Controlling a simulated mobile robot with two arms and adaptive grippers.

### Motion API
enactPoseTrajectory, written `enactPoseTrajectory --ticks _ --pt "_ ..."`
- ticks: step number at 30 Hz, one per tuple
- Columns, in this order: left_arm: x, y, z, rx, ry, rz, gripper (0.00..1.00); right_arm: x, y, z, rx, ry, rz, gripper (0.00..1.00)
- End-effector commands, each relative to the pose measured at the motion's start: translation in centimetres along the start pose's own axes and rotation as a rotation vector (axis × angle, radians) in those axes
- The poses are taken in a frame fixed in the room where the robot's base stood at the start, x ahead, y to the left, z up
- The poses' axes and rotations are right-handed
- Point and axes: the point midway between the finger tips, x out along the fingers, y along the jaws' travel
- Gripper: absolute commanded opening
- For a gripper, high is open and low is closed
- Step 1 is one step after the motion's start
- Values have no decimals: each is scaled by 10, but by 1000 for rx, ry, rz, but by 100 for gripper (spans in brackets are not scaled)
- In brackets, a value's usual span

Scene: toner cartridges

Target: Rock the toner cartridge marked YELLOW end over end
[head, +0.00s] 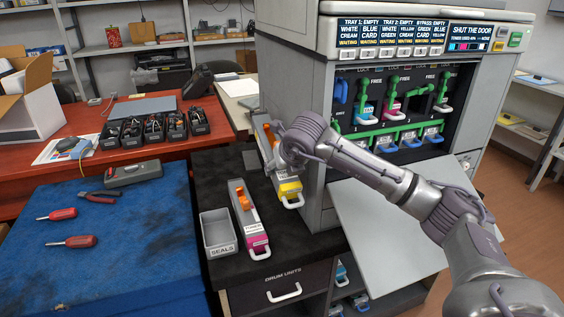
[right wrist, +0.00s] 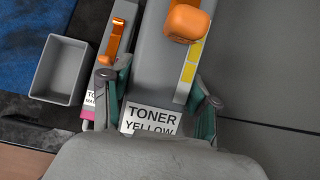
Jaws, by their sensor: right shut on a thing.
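The yellow toner cartridge (head: 289,187) is a long grey box with a yellow end, a white handle and an orange part. It lies lengthwise close against the printer's side, above the black cabinet top. My right gripper (head: 281,160) comes over it from the right and hides its middle. In the right wrist view my right gripper (right wrist: 157,98) has one finger on each side of the cartridge (right wrist: 152,75), just beyond the label reading TONER YELLOW. The gripper is shut on it. I cannot tell whether the cartridge touches the cabinet top. My left gripper is not in view.
A magenta cartridge (head: 252,226) lies just left, with a grey SEALS bin (head: 217,236) beside it. The printer (head: 292,70) stands close on the right, its bay open and its door panel (head: 385,235) lowered. Tools lie on the blue mat (head: 125,255).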

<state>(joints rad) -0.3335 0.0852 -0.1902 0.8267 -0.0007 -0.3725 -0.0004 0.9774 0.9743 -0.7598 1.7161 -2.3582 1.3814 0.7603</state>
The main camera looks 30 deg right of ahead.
Motion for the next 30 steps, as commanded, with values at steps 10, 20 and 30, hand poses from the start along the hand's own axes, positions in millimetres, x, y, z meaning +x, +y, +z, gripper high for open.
enactPoseTrajectory --ticks 10,20,30 --pt "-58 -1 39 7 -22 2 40 -10 1 10 3 244 3 0" --pt "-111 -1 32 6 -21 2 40 -5 2 7 3 554 3 0" --pt "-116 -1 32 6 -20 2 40 -1 1 1 0 710 4 0"
